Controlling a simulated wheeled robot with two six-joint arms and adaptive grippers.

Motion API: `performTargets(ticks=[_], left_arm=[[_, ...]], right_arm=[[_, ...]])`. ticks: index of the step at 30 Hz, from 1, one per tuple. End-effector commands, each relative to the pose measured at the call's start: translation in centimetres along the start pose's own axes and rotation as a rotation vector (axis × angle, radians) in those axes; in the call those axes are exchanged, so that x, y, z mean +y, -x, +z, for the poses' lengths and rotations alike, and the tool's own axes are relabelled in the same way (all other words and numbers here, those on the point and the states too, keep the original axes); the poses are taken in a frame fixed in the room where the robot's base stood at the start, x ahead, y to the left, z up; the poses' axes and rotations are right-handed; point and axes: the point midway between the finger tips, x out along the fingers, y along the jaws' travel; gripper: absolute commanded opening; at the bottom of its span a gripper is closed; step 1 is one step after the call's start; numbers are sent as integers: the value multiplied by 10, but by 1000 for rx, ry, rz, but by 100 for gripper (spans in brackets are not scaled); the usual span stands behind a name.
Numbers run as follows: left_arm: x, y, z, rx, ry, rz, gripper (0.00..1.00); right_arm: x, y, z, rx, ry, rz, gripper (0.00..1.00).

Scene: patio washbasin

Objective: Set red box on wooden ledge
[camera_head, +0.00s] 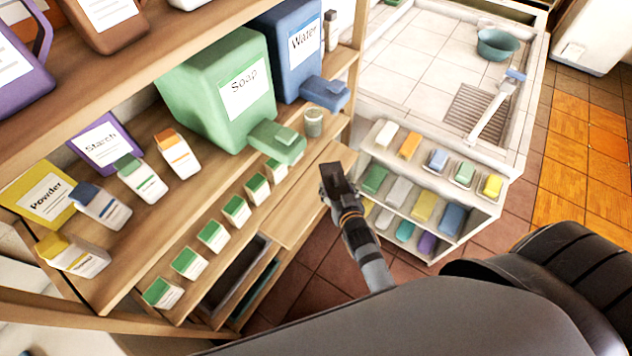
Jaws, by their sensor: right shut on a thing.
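My right gripper (331,180) is beside the right end of the wooden ledge (300,205), near its edge. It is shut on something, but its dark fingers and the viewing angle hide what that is. I cannot make out a red box anywhere in view. A white box with an orange top (177,154) stands on the wooden shelf at the left, apart from the gripper. The ledge has a bare stretch left of the gripper. My left gripper is not in view.
A green soap dispenser (215,85) and a blue water dispenser (287,50) stand on the shelf. Several green-topped boxes (213,236) line its lower step. A white rack (478,198) of coloured blocks stands right of the gripper, below the tiled basin (410,50).

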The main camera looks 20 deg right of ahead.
Motion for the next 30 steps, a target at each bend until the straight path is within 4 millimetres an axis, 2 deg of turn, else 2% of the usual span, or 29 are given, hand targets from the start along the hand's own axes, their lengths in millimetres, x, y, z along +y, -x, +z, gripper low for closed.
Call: performTargets(ticks=[11,12,15,20,26,30], left_arm=[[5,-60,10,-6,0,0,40],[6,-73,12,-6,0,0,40],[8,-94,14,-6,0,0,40],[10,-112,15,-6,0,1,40],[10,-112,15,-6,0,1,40],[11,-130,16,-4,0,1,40]], right_arm=[[-11,-94,10,6,0,-1,31],[-11,-104,20,3,0,-1,31],[-12,-123,31,3,0,-1,31],[-13,-142,37,2,0,-1,31],[-14,-144,35,1,0,0,31],[-14,-157,46,3,0,-1,31]])
